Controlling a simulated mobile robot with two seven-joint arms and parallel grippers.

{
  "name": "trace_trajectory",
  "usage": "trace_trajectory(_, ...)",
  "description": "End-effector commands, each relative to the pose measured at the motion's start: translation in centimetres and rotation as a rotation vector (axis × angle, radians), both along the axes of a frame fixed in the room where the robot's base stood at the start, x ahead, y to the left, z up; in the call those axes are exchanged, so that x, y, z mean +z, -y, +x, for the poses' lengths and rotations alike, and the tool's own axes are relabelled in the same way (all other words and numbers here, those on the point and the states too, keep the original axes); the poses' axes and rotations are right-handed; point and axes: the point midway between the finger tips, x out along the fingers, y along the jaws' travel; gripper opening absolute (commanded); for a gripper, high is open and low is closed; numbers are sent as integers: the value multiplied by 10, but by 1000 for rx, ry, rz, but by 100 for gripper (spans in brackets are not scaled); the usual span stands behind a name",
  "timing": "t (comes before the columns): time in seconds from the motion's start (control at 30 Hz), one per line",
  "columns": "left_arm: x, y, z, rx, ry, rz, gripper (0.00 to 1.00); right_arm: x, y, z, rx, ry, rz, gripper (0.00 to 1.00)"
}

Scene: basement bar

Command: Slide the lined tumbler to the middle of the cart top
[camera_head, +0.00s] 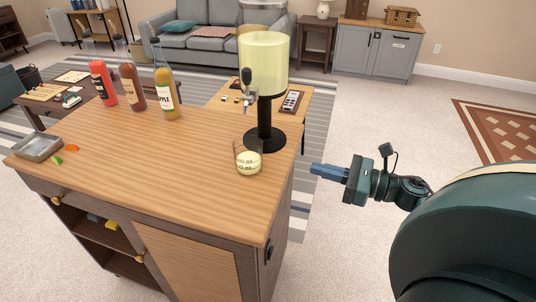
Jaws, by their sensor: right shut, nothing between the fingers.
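The lined tumbler (248,157) is a clear glass with pale yellow liquid in its bottom. It stands upright on the wooden cart top (165,180), close to the right edge, in front of the drink dispenser (264,65). The dispenser's black base is just behind it, and its tap hangs above and behind the glass. My right gripper (314,169) is to the right of the tumbler, beyond the cart's right edge, apart from it. Its blue fingers point left toward the glass and are shut and empty. My left gripper is not in view.
Red, brown and yellow bottles (135,88) stand at the cart's back left. A grey tray (38,147) sits at the left corner, with green and orange bits beside it. The middle of the top is clear. A low table (215,103) stands behind the cart.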

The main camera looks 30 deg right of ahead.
Motion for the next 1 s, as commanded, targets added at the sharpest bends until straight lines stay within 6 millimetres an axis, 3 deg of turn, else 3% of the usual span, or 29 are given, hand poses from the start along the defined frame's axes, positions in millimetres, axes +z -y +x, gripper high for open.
trace_trajectory(0.3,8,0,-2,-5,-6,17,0,4,-39,57,1,4,1,0)
trace_trajectory(0.5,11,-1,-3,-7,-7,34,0,3,-59,84,0,2,2,0)
trace_trajectory(0.7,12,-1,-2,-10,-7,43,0,1,-68,97,-1,0,3,0)
trace_trajectory(1.0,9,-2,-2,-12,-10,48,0,0,-69,98,0,0,2,0)
